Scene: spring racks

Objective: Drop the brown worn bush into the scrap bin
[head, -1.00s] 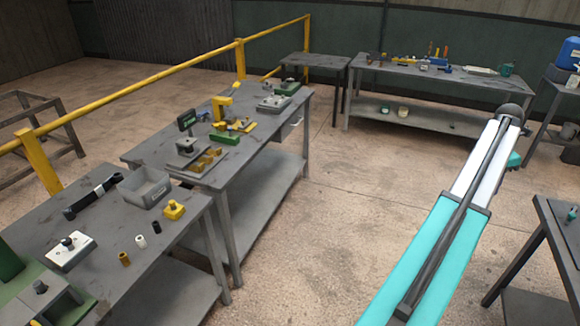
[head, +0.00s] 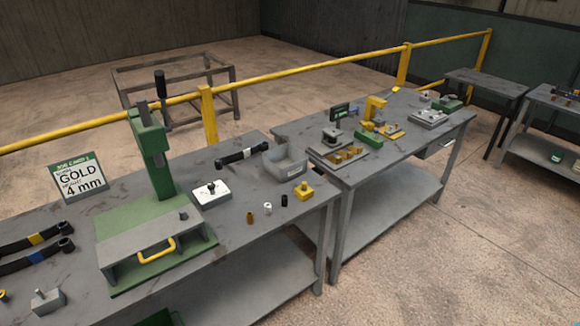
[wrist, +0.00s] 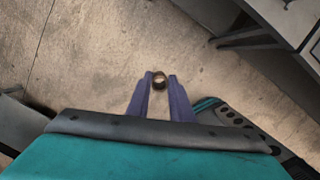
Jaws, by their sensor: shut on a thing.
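In the wrist view my gripper (wrist: 160,84) is shut on a small brownish ring-shaped bush (wrist: 159,86), held between the two purple fingertips above bare floor. Its hole faces my wrist camera. My gripper is out of the head view. An open grey bin (head: 285,171) stands on the near bench in the head view; I cannot tell whether it is the scrap bin. A second brown bush (head: 250,217) stands on that bench, left of a white bush (head: 267,208) and a black bush (head: 284,200).
A second bench (head: 384,171) adjoins at right. A yellow rail (head: 300,71) runs behind.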

